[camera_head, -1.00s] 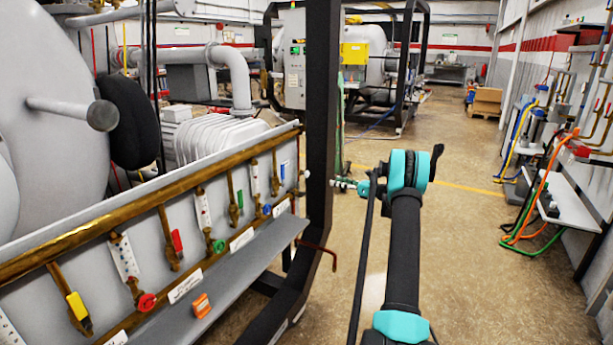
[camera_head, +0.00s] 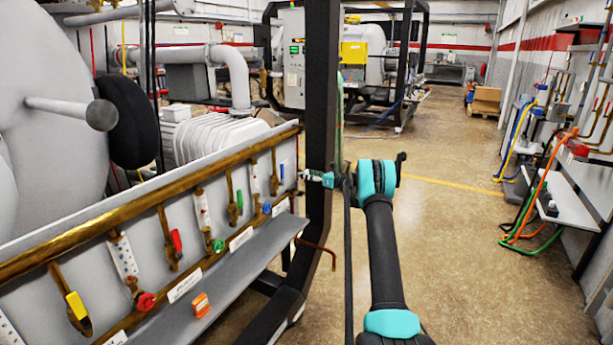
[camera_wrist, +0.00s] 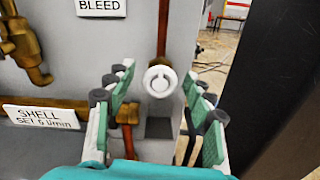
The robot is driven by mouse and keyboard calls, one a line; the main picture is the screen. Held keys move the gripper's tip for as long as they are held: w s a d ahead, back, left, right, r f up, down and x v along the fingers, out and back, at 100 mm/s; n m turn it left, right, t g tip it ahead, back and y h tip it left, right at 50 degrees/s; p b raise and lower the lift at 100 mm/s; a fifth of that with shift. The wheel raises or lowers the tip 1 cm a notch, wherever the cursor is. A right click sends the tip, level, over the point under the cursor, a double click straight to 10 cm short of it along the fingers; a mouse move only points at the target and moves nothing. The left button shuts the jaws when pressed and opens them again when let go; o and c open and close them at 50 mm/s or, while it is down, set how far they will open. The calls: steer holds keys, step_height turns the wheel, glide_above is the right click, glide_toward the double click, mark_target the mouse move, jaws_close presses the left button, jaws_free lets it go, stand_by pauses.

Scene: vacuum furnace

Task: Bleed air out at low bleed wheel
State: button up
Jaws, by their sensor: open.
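A small round white wheel (camera_wrist: 160,80) with a ring mark on its face sits on a copper pipe at the panel's right end, under a label reading BLEED (camera_wrist: 101,6). My gripper (camera_wrist: 158,98) is open, with its green-padded fingers left and right of the wheel. The wheel shows between the fingertips, with gaps on both sides; I cannot tell whether it is fully within their depth. In the head view my gripper (camera_head: 312,177) is at the panel's right end, beside the dark post, and the wheel cannot be made out there.
A dark upright post (camera_head: 322,90) stands close to my gripper, and fills the wrist view's right side. The valve panel has a brass rail (camera_head: 150,211), several coloured valves and a grey ledge (camera_head: 228,280) with an orange item (camera_head: 201,305).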

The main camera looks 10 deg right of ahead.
steer(key=shift+w+a, duration=0.1)
steer(key=shift+c, duration=0.2)
steer(key=c, duration=1.1)
steer(key=shift+c, duration=0.2)
